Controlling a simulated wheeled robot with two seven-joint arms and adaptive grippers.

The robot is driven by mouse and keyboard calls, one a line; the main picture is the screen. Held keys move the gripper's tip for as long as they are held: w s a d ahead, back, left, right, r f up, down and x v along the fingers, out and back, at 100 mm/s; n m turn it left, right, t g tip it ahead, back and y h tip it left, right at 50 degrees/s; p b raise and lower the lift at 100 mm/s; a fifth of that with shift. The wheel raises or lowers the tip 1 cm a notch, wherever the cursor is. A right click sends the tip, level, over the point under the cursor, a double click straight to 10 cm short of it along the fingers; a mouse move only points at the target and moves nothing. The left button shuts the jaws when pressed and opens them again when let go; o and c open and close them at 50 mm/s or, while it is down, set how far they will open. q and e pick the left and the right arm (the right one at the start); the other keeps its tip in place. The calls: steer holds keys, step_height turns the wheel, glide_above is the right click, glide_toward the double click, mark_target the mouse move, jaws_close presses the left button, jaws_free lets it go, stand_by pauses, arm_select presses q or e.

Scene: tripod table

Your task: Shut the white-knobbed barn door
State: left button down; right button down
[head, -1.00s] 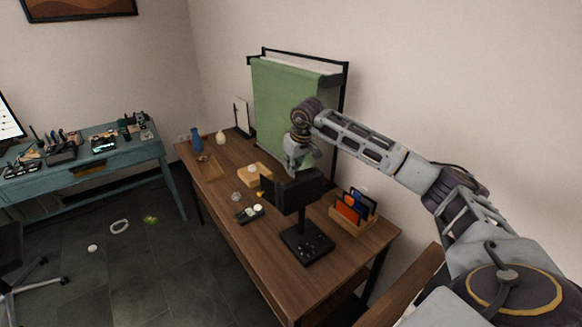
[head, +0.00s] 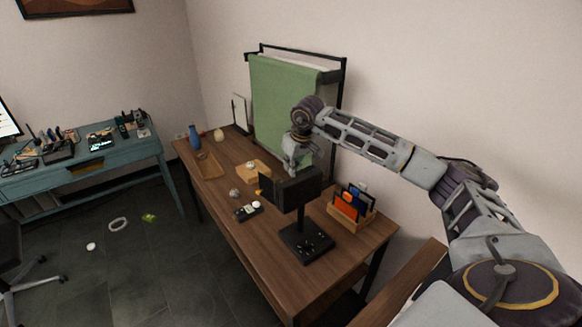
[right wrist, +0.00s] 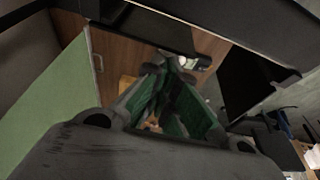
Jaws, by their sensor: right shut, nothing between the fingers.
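A black lamp head (head: 298,190) stands on a short post above its black base on the wooden table. A thin dark flap (head: 265,187), seemingly a barn door, stands out at its left side. In the right wrist view, dark panels, one of them a large flap (right wrist: 246,84), stand around my fingers. I cannot make out for sure which door bears a white knob. My right gripper (head: 289,170) is just behind the lamp head, its tips partly hidden. The right wrist view shows its green-padded fingers (right wrist: 167,72) shut and empty. My left gripper is not in view.
A black device with a white dial (head: 248,210) lies on the wooden table (head: 240,235). A wooden organiser (head: 350,212) stands right of the lamp and a green backdrop (head: 280,105) behind. A blue vase (head: 195,137) stands at the far end.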

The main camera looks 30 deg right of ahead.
steer(key=shift+w+d, duration=0.15)
steer(key=shift+d, duration=0.05)
steer(key=shift+w+d, duration=0.3)
steer(key=shift+w, duration=0.05)
stand_by(0.5)
